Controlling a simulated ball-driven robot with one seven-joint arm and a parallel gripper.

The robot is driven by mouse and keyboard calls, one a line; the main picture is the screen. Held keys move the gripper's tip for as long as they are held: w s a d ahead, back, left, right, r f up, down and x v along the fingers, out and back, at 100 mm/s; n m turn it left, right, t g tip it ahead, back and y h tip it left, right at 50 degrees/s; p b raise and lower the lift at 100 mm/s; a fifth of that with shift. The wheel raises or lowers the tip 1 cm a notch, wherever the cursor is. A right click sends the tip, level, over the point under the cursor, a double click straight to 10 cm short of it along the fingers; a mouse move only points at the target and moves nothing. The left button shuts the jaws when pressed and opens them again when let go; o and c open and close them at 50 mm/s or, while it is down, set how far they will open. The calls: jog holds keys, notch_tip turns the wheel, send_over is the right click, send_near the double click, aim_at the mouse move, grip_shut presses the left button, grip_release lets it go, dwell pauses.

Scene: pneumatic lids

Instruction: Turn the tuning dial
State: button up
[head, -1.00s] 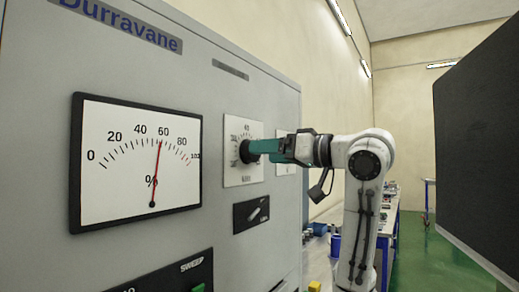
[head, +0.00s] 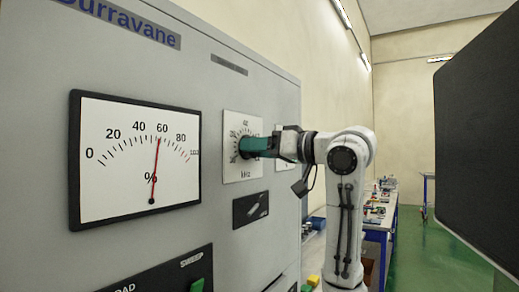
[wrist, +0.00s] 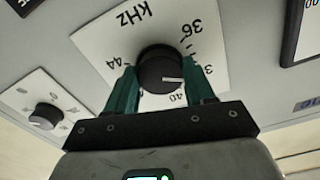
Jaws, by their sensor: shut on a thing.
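The tuning dial (wrist: 162,68) is a round black knob with a white pointer line, on a white plate (wrist: 100,38) marked kHz, with numbers such as 36, 40 and 44. In the wrist view its pointer lies near 40. My gripper (wrist: 163,92) has its two green fingers on either side of the knob and is shut on it. In the head view my gripper (head: 262,146) reaches the dial from the right and hides much of the knob. The dial plate (head: 236,172) sits right of a large meter.
The meter (head: 138,165) reads a little under 60 percent. A small switch (head: 251,210) is below the dial. Another knob (wrist: 45,116) is beside it. A green button (head: 197,286) is lower left. A dark panel (head: 478,140) stands at right; benches (head: 378,225) are behind.

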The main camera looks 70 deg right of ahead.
jog(key=c, duration=0.3)
jog(key=shift+m+p, duration=1.7)
jog(key=shift+m, duration=0.4)
jog(key=shift+r, duration=0.1)
jog(key=o, duration=1)
